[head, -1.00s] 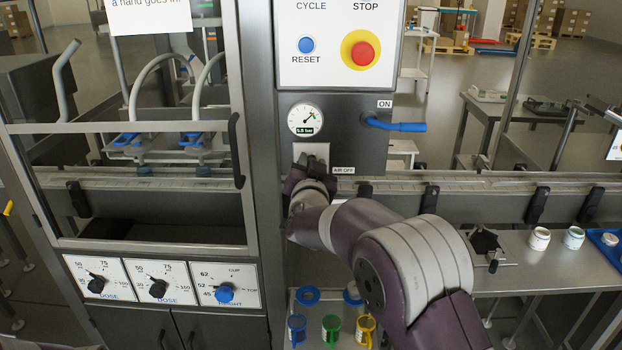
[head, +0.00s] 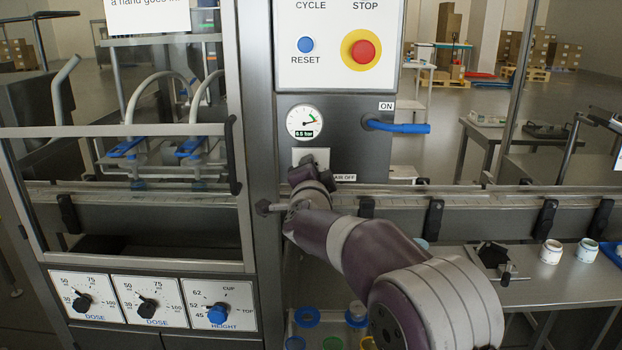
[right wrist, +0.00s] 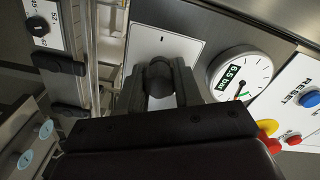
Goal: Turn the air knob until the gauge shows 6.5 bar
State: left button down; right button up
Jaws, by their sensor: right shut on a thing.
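The round air gauge (head: 304,123) is on the grey panel in the head view, and its display reads 6.5 bar. The air knob (right wrist: 160,74) is dark and sits on a white plate (right wrist: 172,46) below the gauge. My right gripper (right wrist: 160,88) is shut on the knob, one finger on each side. In the head view my right gripper (head: 308,171) covers most of the knob. My left gripper is not in view.
A blue lever handle (head: 398,127) sticks out to the right of the gauge by the ON label. The red stop button (head: 364,50) and blue reset button (head: 305,44) are above. A guarded frame with a black handle (head: 234,155) stands to the left.

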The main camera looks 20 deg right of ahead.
jog(key=shift+d+r+m, duration=0.1)
jog(key=shift+r+m, duration=0.1)
jog(key=shift+m, duration=0.2)
jog(key=o, duration=1)
jog(key=shift+f, duration=0.1)
jog(key=shift+o, duration=0.2)
jog(key=b+v, duration=0.1)
jog(key=v, duration=1.1)
jog(key=shift+s, duration=0.4)
